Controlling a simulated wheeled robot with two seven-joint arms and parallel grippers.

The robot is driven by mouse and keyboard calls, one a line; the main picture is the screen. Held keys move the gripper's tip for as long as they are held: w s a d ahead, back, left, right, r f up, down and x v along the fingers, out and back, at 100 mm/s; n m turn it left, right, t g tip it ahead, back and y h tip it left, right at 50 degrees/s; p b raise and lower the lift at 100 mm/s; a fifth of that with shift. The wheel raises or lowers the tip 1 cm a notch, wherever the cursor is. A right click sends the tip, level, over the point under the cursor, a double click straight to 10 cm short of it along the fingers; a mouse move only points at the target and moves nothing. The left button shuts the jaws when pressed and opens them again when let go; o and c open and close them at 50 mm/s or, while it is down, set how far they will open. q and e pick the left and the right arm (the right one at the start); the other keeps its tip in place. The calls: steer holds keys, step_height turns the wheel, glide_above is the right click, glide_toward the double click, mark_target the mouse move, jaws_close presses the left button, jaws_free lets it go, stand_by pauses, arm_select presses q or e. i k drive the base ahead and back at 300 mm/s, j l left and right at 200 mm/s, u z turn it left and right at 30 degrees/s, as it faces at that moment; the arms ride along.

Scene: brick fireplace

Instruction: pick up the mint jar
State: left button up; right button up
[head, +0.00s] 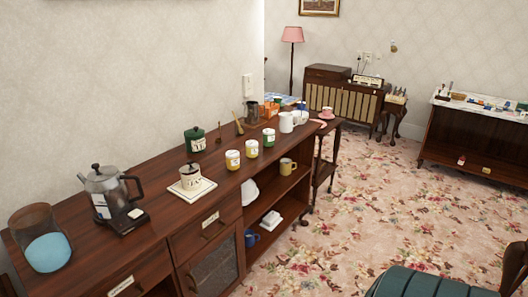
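Several jars stand on the long wooden sideboard (150,215); their lettering is too small to read, so I cannot tell for sure which is the mint jar. A small white jar with green on it (268,138) stands near the front edge, at the right end of a row. Two white and yellow jars (233,160) (252,149) stand to its left. A larger dark green lidded jar (195,141) stands further back by the wall. Neither gripper is in view.
A cream lidded pot (190,177) sits on a white tile. A glass and metal coffee pot (105,192) and a glass container with blue contents (44,240) stand at the left. A white jug (287,122) stands at the right end. Patterned carpet (350,215) lies open in front; a green seat (425,284) is at lower right.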

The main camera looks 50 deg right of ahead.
mark_target(268, 134)
steer(key=i+l, duration=0.1)
steer(key=l, duration=0.55)
steer(key=i+l+z, duration=0.1)
steer(key=l, duration=0.6)
steer(key=i+l, duration=0.2)
steer(key=l, duration=0.45)
steer(key=i+l+z, duration=0.1)
steer(key=l, duration=0.55)
steer(key=i+l, duration=0.2)
steer(key=l, duration=0.45)
steer(key=i+l+z, duration=0.1)
steer(key=l, duration=0.55)
steer(key=i+l, duration=0.25)
steer(key=l, duration=0.4)
steer(key=i+l+z, duration=0.1)
steer(key=l, duration=0.5)
steer(key=i, duration=0.1)
